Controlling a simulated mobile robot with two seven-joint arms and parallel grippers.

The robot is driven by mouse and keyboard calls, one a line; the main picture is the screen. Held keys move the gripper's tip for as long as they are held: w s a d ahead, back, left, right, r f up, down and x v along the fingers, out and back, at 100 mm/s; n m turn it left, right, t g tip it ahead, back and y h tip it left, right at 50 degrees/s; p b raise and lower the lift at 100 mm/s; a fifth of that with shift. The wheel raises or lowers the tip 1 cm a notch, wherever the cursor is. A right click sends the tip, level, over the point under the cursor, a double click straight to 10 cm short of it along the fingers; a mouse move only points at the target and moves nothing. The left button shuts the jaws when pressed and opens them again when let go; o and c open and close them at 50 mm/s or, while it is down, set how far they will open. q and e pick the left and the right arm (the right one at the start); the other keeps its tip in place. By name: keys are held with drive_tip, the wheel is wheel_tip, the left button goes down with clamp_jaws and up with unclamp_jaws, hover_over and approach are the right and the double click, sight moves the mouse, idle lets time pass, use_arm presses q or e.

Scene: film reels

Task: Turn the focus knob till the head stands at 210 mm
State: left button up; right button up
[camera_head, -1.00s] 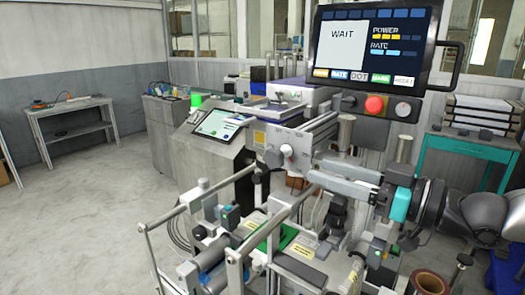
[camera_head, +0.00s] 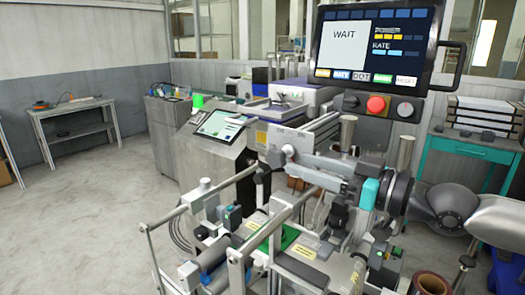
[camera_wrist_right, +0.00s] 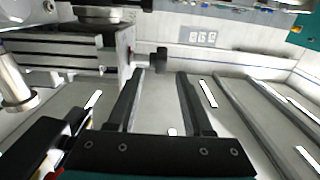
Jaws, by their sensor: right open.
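The marking machine's head carriage (camera_head: 283,138) sits on its column beside a ribbed rail. A pale round knob-like part (camera_head: 288,150) shows on its near face. My right gripper (camera_head: 293,157) comes in from the right, its fingers close to that face and partly covering it. In the right wrist view a small dark knob (camera_wrist_right: 158,55) sticks out from the end of the carriage. My right gripper (camera_wrist_right: 160,72) is open there, with the knob near the tips and closer to the left finger. I cannot tell whether they touch. No height scale can be read. My left gripper is out of view.
A screen (camera_head: 375,45) reading WAIT stands above, with a red button (camera_head: 376,104) below it. A conveyor frame with posts and rails (camera_head: 238,265) lies below my arm. A tilted touch panel (camera_head: 216,123) is at left. The floor at left is clear.

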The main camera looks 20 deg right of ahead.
sight(267, 153)
drive_tip(key=shift+w+a+r+p, duration=0.25)
drive_tip(key=shift+w+p, duration=0.25)
drive_tip(key=shift+p, duration=0.2)
drive_tip(key=shift+w+a+p, duration=0.45)
drive_tip(key=shift+a+p, duration=0.15)
drive_tip(key=shift+p, duration=0.05)
drive_tip(key=p+x, duration=0.1)
drive_tip(key=x, duration=0.4)
drive_tip(key=shift+w+a+f+p, duration=0.15)
drive_tip(key=shift+w+p, duration=0.15)
drive_tip(key=shift+x, duration=0.9)
drive_tip(key=shift+f, duration=0.15)
clamp_jaws()
